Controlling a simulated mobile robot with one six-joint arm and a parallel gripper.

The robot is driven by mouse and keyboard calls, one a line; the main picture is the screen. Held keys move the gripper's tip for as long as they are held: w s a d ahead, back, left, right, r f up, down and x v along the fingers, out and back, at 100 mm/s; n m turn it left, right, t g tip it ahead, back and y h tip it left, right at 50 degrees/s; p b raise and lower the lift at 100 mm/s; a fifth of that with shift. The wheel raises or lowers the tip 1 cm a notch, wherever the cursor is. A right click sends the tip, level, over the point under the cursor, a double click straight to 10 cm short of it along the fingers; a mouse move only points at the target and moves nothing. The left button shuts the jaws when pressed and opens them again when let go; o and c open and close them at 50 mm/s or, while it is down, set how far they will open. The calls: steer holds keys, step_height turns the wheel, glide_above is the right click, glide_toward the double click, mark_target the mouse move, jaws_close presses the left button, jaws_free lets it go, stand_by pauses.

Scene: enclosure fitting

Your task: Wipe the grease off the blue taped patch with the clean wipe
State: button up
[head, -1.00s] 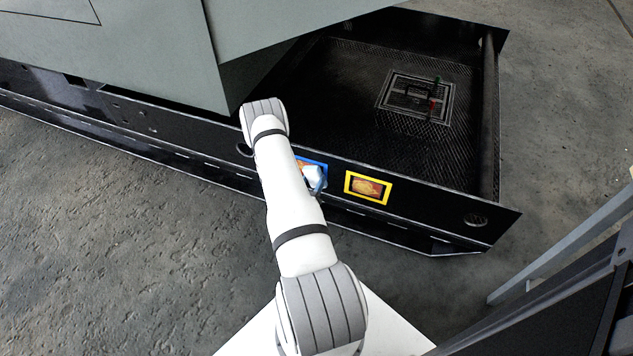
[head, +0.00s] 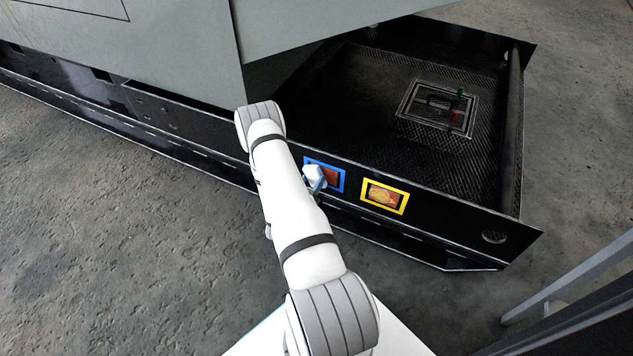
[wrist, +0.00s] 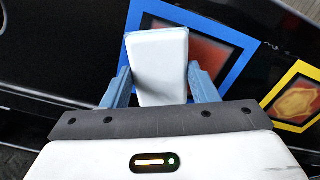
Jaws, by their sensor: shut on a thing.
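The blue taped patch (head: 334,178) is a blue square frame around a dull red-brown area on the front face of the black drawer. In the wrist view the blue patch (wrist: 217,55) sits behind and right of the wipe, its visible area faintly smeared. My gripper (wrist: 158,82) is shut on the white wipe (wrist: 158,60), a pale block between its two blue-grey fingers. In the head view the wipe (head: 313,176) overlaps the left part of the patch and hides it. Whether it touches the surface I cannot tell.
A yellow-framed patch (head: 384,196) with an orange-yellow blob lies just right of the blue one. The open black drawer (head: 385,75) holds a square plate with green and red parts (head: 438,103). A grey cabinet (head: 120,45) overhangs at upper left. A grey rail (head: 570,275) stands at right.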

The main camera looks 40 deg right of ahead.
mark_target(326, 173)
steer(key=shift+s+d+r+p, duration=0.35)
steer(key=shift+s+d+r, duration=0.15)
steer(key=shift+s+r, duration=0.15)
steer(key=shift+s+d+p, duration=0.1)
steer(key=shift+s+d, duration=0.25)
steer(key=shift+s, duration=0.6)
steer(key=shift+s+d+p, duration=0.15)
steer(key=shift+s+d, duration=0.2)
steer(key=shift+s, duration=0.6)
steer(key=shift+s+d+p, duration=0.1)
steer(key=shift+s+d, duration=0.25)
steer(key=shift+s, duration=0.6)
steer(key=shift+w+a+r+b, duration=0.1)
steer(key=shift+w+a+b, duration=0.2)
steer(key=shift+w, duration=0.75)
steer(key=shift+w+a+b, duration=0.15)
steer(key=shift+w+a, duration=0.1)
steer(key=shift+w, duration=0.75)
steer(key=shift+c, duration=0.4)
steer(key=w+a+b, duration=0.1)
steer(key=w+a, duration=0.2)
steer(key=w, duration=0.2)
steer(key=shift+w, duration=0.35)
steer(key=v, duration=0.6)
